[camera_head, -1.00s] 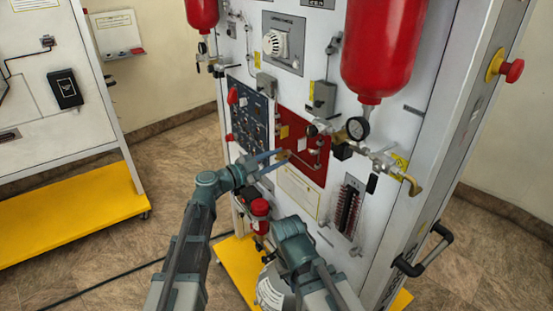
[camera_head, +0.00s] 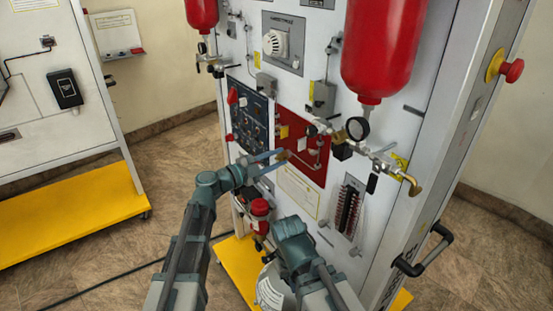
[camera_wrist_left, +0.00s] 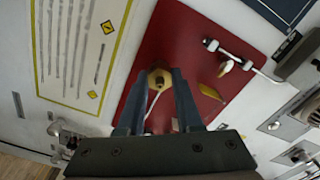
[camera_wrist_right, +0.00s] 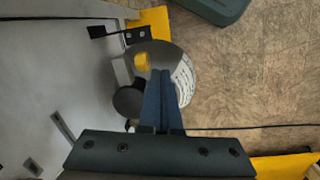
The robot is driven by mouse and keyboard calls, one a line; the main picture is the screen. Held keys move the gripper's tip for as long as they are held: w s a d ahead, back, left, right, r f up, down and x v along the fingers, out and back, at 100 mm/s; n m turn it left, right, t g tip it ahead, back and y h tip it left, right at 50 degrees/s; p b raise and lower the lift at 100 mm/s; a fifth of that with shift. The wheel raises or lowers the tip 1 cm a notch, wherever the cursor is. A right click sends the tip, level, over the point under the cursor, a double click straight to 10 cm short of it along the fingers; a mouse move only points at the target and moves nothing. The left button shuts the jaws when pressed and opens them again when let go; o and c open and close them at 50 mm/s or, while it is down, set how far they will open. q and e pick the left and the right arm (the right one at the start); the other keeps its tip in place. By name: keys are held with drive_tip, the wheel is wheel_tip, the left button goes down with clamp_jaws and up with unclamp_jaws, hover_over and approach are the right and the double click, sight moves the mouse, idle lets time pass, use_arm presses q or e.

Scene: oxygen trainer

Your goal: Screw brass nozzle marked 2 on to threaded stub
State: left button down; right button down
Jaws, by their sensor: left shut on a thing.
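My left gripper (camera_head: 284,157) reaches the red panel (camera_head: 318,172) on the upright trainer board. Its two blue fingers are shut on a small brass nozzle (camera_wrist_left: 159,79), which sits between the fingertips in front of the red panel (camera_wrist_left: 185,35) in the left wrist view. The number on the nozzle cannot be read. The threaded stub cannot be made out. My right gripper (camera_wrist_right: 166,78) is shut, with its fingers together and nothing seen between them. It hangs low in front of the board, beside a rounded shiny metal object (camera_wrist_right: 182,68).
A pressure gauge (camera_head: 357,128) and brass valve (camera_head: 413,184) stick out farther right. A red cylinder (camera_head: 383,45) hangs above. A black cable crosses the floor.

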use_arm(q)
drive_tip(key=shift+m, duration=1.3)
drive_tip(key=shift+m, duration=0.6)
drive_tip(key=c, duration=0.6)
unclamp_jaws()
drive_tip(key=shift+v, duration=1.95)
drive_tip(key=shift+n, duration=1.7)
